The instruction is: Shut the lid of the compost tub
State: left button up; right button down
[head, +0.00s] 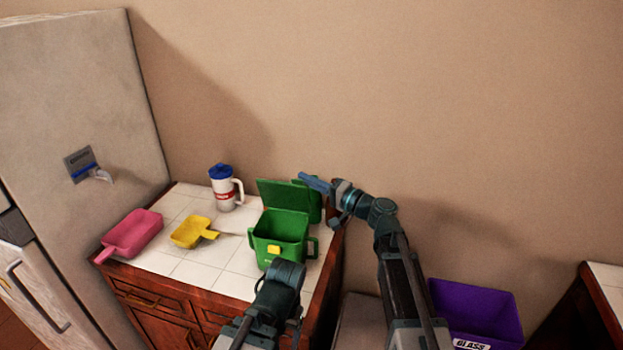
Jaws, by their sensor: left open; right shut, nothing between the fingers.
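The green compost tub (267,254) stands on the white tiled counter, with a yellow tab on its front. Its green lid (283,194) is up at the back, and the tub's mouth is open. A further green piece shows behind the lid's right side; I cannot tell whether it belongs to the tub. My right gripper (312,183) is shut and empty, just right of the lid's top edge; I cannot tell whether it touches. My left gripper (285,272) is low in front of the tub, open; its fingers are hard to make out.
A white cup with a blue lid (225,190), a yellow scoop (187,232) and a pink scoop (132,234) are on the counter (193,272) left of the tub. A fridge (85,110) stands at left. A purple bin (478,310) is at lower right.

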jog(key=shift+s+a+f+n+g+y+b, duration=0.8)
jog(key=shift+s+f+n+b, duration=1.35)
jog(key=shift+n+b, duration=0.8)
jog(key=shift+s+a+f+n+g+y+b, duration=0.55)
jog(key=shift+s+f+n+y+b, duration=0.4)
jog(key=shift+s+f+n+b, duration=1.45)
jog(key=shift+s+a+f+n+g+y+b, duration=0.7)
jog(key=shift+s+f+n+b, duration=1.2)
jog(key=shift+n+b, duration=1.55)
jog(key=shift+w+d+f+m+b, duration=0.15)
jog(key=shift+w+f+m+b, duration=0.15)
jog(key=shift+w+f, duration=0.1)
notch_tip(320, 180, up, 5)
jog(key=p, duration=0.5)
jog(key=f+b+v, duration=0.1)
jog(key=b+v, duration=0.3)
jog(key=v, duration=0.6)
jog(key=shift+w, duration=0.1)
